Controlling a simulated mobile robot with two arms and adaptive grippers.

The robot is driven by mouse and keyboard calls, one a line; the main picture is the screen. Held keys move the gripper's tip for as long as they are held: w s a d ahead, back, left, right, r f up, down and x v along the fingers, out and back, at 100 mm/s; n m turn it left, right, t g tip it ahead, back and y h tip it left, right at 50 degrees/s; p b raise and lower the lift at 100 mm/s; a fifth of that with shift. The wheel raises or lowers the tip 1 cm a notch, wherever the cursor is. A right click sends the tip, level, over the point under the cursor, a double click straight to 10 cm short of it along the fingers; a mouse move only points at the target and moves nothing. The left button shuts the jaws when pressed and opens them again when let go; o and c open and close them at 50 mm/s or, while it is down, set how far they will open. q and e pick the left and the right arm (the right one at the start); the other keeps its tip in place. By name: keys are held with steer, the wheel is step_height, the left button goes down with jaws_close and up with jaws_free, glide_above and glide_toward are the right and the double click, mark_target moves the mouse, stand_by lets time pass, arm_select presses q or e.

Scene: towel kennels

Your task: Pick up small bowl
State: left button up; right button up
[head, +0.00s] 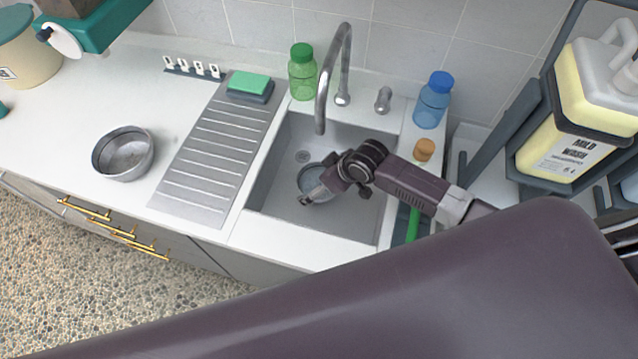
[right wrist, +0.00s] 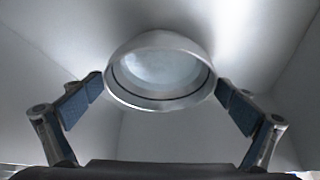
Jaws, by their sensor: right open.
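The small bowl (head: 310,178) is a round metal bowl on the floor of the sink, partly hidden by my right gripper in the head view. In the right wrist view the bowl (right wrist: 160,101) lies ahead, its rim tilted toward the camera. My right gripper (head: 318,193) reaches into the sink from the right. In the wrist view its blue-padded fingers (right wrist: 158,86) are spread wide, one on each side of the bowl. The left fingertip looks very close to the rim; I cannot tell whether it touches. My left gripper is not in view.
A larger metal bowl (head: 124,153) stands on the counter left of the ribbed drainboard (head: 205,160). The tap (head: 335,75) arches over the back of the sink. Green (head: 302,72) and blue (head: 433,100) bottles stand at its rear corners. The sink walls (head: 263,165) enclose my gripper.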

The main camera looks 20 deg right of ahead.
steer(key=shift+c, duration=0.3)
steer(key=c, duration=1)
steer(key=shift+r, duration=0.15)
step_height(320, 180, up, 18)
steer(key=b, duration=0.2)
steer(key=shift+s+d+b, duration=0.5)
steer(key=shift+s+d, duration=1.15)
steer(key=shift+s, duration=0.8)
steer(key=shift+s+d+b, duration=0.55)
steer(key=shift+s+d, duration=1.1)
steer(key=shift+s, duration=0.85)
steer(key=shift+s+d+b, duration=0.5)
steer(key=shift+s+d, duration=1.15)
steer(key=shift+s, duration=0.8)
steer(key=shift+d, duration=0.1)
